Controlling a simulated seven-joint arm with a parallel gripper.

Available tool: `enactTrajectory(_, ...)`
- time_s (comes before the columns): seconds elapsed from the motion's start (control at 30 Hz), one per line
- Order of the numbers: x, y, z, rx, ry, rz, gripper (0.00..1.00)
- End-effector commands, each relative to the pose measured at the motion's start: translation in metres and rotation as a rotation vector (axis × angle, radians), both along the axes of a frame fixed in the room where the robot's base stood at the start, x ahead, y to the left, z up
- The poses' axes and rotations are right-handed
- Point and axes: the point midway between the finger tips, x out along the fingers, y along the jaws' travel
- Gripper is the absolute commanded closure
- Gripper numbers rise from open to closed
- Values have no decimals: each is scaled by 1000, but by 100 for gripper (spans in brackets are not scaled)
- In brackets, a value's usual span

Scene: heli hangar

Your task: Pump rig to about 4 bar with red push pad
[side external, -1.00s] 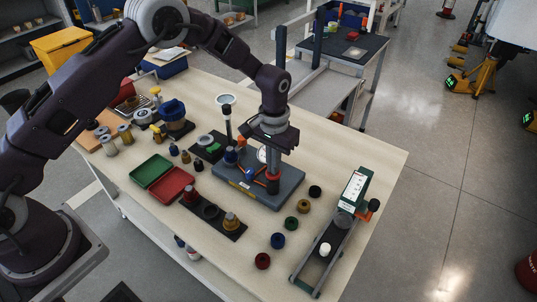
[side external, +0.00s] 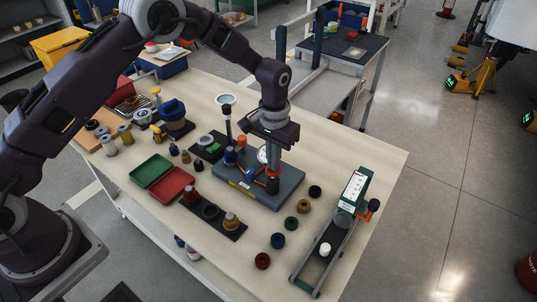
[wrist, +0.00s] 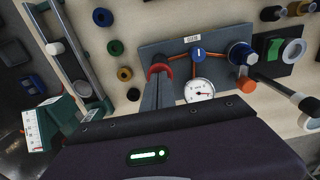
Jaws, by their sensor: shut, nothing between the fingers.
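The pump rig (side external: 285,196) is a grey base plate on the table, with a dark pump cylinder at its right end. The red push pad (wrist: 160,71) tops the pump and shows as a red rim around my fingertips in the wrist view. My gripper (side external: 273,168) is shut and empty, pointing down at the pad; whether the tips touch it is hard to tell. The round white gauge (wrist: 200,90) stands beside the pump; its needle shows, but its numbers are too small to read. A blue valve knob (wrist: 197,53) sits on the plate.
An orange knob (wrist: 246,85) and a blue fitting (wrist: 240,54) stand at the rig's other end. A funnel on a post (side external: 226,101) rises close behind. Several coloured rings lie right and front. Green (side external: 151,170) and red (side external: 173,186) trays sit left.

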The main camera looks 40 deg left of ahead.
Motion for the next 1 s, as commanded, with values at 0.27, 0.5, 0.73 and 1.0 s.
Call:
enactTrajectory(0.27, 0, 0, -9, 0, 1, 0, 100)
enactTrajectory(0.5, 0, 0, -17, 0, 1, 0, 100)
enactTrajectory(0.73, 0, 0, -24, 0, 2, 0, 100)
enactTrajectory(1.0, 0, 0, -13, 0, 0, 0, 100)
